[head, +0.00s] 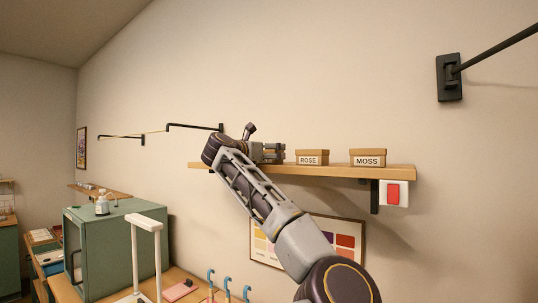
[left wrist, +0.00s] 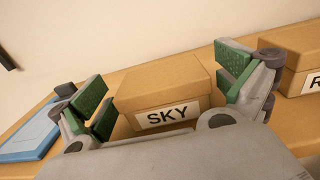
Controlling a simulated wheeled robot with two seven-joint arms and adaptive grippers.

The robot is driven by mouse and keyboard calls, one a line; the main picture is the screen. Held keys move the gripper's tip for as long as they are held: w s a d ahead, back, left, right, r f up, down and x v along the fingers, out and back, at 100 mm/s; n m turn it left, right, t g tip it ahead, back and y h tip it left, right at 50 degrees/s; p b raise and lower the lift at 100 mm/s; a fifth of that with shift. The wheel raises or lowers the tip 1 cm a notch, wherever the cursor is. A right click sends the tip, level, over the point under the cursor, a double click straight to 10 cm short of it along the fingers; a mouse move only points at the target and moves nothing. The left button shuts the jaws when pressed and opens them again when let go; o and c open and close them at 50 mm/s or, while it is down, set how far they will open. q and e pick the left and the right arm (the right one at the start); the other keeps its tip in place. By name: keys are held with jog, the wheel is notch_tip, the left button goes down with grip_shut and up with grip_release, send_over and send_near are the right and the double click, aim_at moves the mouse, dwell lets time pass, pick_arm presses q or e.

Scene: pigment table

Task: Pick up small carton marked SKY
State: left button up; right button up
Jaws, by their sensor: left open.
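The small carton marked SKY (left wrist: 163,90) is a brown box with a white label, standing on the wooden shelf. In the left wrist view it sits between the open, green-padded fingers of my left gripper (left wrist: 165,95), with a finger on either side. I cannot tell whether a pad touches it. In the head view my left gripper (head: 272,152) is over the left part of the shelf (head: 400,171), and the SKY carton is hidden there. My right gripper is not in view.
The ROSE carton (head: 312,157) stands just right of my gripper, and the MOSS carton (head: 368,158) farther right. A blue flat object (left wrist: 28,143) lies left of the SKY carton. A red switch (head: 393,194) is below the shelf. A green cabinet (head: 125,250) stands lower left.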

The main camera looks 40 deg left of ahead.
pick_arm(q)
jog(key=shift+w+a, duration=0.1)
jog(key=shift+w, duration=0.5)
jog(key=shift+c, duration=0.3)
jog(key=c, duration=1)
jog(key=shift+r, duration=0.1)
jog(key=shift+c, duration=0.2)
jog(key=shift+r, duration=4.95)
